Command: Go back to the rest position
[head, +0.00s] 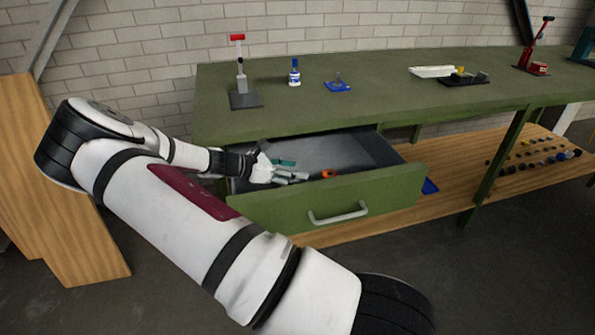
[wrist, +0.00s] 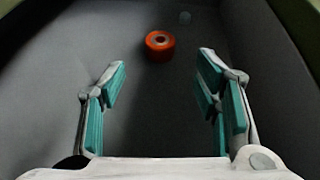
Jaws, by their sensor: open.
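My gripper (head: 291,171) is inside the open drawer of the green workbench, near the drawer's left side. In the wrist view my gripper (wrist: 158,85) is open, with its teal-padded fingers wide apart and nothing between them. An orange ring-like part (head: 328,174) lies on the drawer floor just right of the fingertips. In the wrist view the orange part (wrist: 160,45) sits beyond the fingertips, roughly centred between them and apart from both. The drawer's green front (head: 340,204) has a pale handle (head: 338,214).
The green benchtop (head: 385,100) carries a red-topped stand (head: 240,78), a blue-and-white bottle (head: 294,73), a blue plate part (head: 338,86), a white tray (head: 432,71) and a red press-like tool (head: 533,62). A wooden lower shelf (head: 470,195) holds several small round parts. Wooden panels stand at left.

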